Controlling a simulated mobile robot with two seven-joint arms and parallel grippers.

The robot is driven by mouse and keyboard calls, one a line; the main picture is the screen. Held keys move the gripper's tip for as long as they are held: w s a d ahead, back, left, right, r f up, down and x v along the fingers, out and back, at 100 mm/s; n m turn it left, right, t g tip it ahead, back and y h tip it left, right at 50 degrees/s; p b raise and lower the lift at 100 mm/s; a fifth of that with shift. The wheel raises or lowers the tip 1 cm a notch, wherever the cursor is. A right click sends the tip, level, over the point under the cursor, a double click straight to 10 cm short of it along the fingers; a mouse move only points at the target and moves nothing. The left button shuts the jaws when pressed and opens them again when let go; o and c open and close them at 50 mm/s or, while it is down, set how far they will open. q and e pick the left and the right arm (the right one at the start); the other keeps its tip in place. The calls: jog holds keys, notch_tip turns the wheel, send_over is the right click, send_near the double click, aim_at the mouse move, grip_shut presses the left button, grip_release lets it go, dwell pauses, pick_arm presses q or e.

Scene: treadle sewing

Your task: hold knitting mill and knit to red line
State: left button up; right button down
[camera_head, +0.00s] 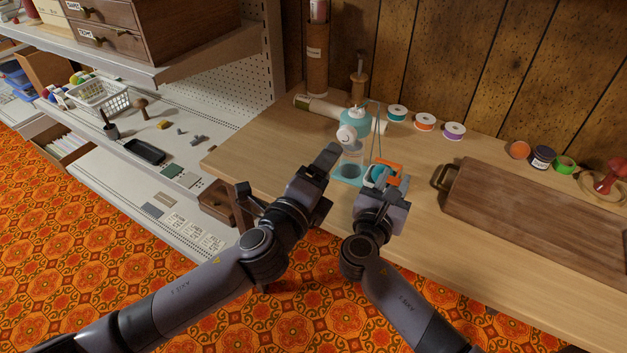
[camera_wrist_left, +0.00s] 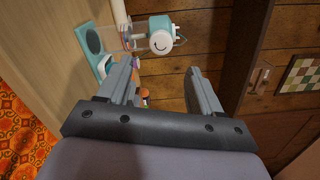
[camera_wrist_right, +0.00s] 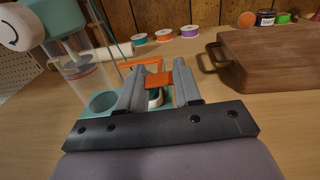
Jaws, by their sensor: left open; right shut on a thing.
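The knitting mill (camera_head: 353,125) is a teal and white device with a clear cylinder, standing on a teal base on the wooden table. Its head with a round white knob shows in the left wrist view (camera_wrist_left: 160,38) and in part in the right wrist view (camera_wrist_right: 52,20). My right gripper (camera_head: 383,184) is shut on an orange part (camera_wrist_right: 157,80) at the mill's right side. My left gripper (camera_head: 326,163) is open and empty, just left of the mill and apart from it. I cannot make out a red line.
Thread spools (camera_head: 425,122) stand behind the mill to the right. A wooden board with a metal handle (camera_head: 540,215) lies on the right of the table. A pale roll (camera_head: 318,108) lies behind the mill. Shelves (camera_head: 165,155) with small items stand on the left.

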aim_at(345, 137)
pick_arm(q)
jog(key=shift+v, duration=1.95)
jog(key=w+d+n, duration=0.1)
jog(key=w+n, duration=0.2)
jog(key=n, duration=0.4)
jog(key=w+d+n, duration=0.2)
jog(key=w+n, duration=0.2)
jog(key=n, duration=0.4)
jog(key=w+d+n, duration=0.1)
jog(key=w+n, duration=0.3)
jog(key=n, duration=0.3)
jog(key=shift+d+r+n, duration=0.1)
jog(key=shift+d+n, duration=0.2)
jog(key=shift+d, duration=0.1)
jog(key=c, duration=1.1)
jog(key=shift+o, duration=0.2)
